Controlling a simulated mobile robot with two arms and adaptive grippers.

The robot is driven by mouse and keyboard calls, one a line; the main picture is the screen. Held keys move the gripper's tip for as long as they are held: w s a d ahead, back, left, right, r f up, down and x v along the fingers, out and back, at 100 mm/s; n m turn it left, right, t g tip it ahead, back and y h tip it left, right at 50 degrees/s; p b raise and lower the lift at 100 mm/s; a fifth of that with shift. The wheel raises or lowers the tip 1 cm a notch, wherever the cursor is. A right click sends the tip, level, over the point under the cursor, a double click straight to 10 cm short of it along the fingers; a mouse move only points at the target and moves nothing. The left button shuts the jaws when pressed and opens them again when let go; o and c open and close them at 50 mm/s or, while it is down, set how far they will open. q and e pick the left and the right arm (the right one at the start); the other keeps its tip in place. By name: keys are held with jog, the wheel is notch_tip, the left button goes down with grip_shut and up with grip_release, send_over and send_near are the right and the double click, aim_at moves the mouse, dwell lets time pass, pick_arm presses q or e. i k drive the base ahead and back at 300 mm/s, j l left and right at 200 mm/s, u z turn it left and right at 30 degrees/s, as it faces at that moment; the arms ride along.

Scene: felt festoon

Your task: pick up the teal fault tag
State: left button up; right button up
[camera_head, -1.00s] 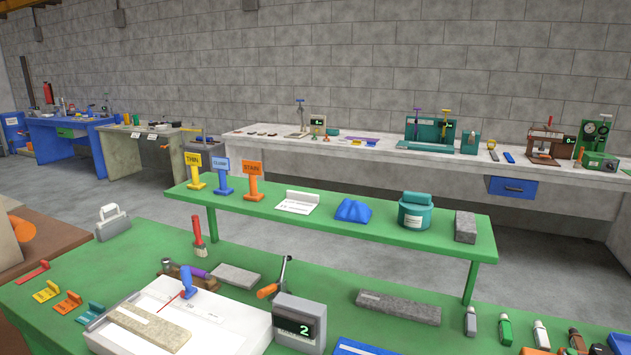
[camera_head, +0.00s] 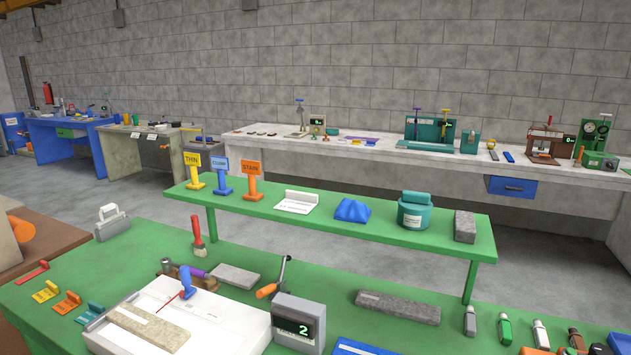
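A small teal tag (camera_head: 90,313) lies on the green bench (camera_head: 340,277) at the lower left, beside the left edge of the white tray. It is the last in a row with a red tag (camera_head: 33,272), a yellow tag (camera_head: 46,291) and an orange tag (camera_head: 67,303). I take the teal one to be the fault tag; any writing on it is too small to read. Neither of my grippers shows in the head view.
A white tray (camera_head: 236,325) with a beige strip (camera_head: 150,325) stands right of the tags. A grey display reading 2 (camera_head: 299,325) stands at its right corner. A brush (camera_head: 198,238) and a grey handled block (camera_head: 111,223) are farther back. A raised green shelf (camera_head: 340,225) spans the back.

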aim_at(96, 310)
jog(key=u, duration=1.5)
jog(key=z, duration=1.4)
jog(key=i+j+u, duration=0.25)
jog(key=j+u, duration=0.15)
jog(key=i+j+u, duration=0.55)
jog(key=u, duration=0.2)
jog(key=i+j, duration=0.05)
jog(key=j, duration=0.05)
